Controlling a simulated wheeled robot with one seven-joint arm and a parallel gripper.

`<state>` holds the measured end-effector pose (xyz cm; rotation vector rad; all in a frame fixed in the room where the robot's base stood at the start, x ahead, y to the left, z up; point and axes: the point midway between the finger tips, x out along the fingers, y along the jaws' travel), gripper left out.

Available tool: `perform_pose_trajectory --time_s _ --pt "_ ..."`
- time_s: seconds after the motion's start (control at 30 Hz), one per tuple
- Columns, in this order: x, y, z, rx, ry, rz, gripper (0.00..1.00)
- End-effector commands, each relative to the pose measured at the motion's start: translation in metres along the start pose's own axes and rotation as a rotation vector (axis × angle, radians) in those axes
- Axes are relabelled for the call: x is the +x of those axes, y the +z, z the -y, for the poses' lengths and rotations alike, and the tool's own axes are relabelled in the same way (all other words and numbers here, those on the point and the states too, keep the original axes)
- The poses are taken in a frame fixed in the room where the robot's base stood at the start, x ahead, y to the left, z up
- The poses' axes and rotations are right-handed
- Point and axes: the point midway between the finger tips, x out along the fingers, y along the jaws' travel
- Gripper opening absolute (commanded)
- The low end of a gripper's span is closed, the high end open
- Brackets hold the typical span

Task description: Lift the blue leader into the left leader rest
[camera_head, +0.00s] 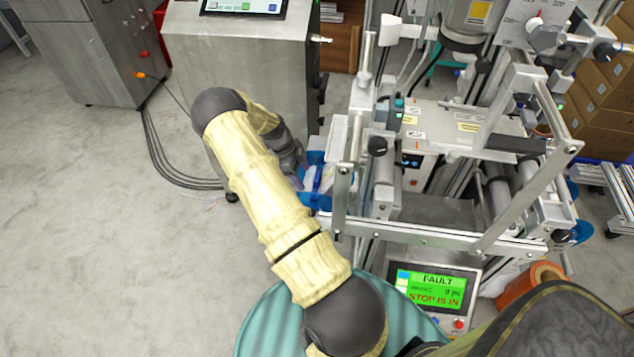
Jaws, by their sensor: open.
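A blue piece (317,200), which looks like the blue leader, shows at the left side of the metal film machine (440,228), with white material among its blue parts. My arm reaches out from the bottom of the view, and my gripper (298,172) is at its far end, close beside the blue piece's left edge. The gripper is open; its fingertips are small and partly hidden, and I cannot tell whether they touch the blue piece. I cannot make out the left leader rest for certain among the bars and rollers on the machine's left side.
A display (435,290) reads "FAULT" and "STOP IS IN". A steel cabinet (240,70) stands behind my gripper. Dark cables (155,145) lie on the floor at left. A teal ribbed drum (270,325) stands at the front. The left floor is mostly clear.

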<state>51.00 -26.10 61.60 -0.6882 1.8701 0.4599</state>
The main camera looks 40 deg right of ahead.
Motion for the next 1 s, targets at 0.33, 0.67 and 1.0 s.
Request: perform_pose_trajectory --time_s 0.33,0.67,1.0 --pt "0.001 -0.004 0.001 0.001 0.0 0.001 0.65" --pt "0.016 -0.042 0.0 0.002 0.002 0.0 0.65" --pt "0.029 -0.043 0.0 -0.002 -0.003 0.0 0.65"
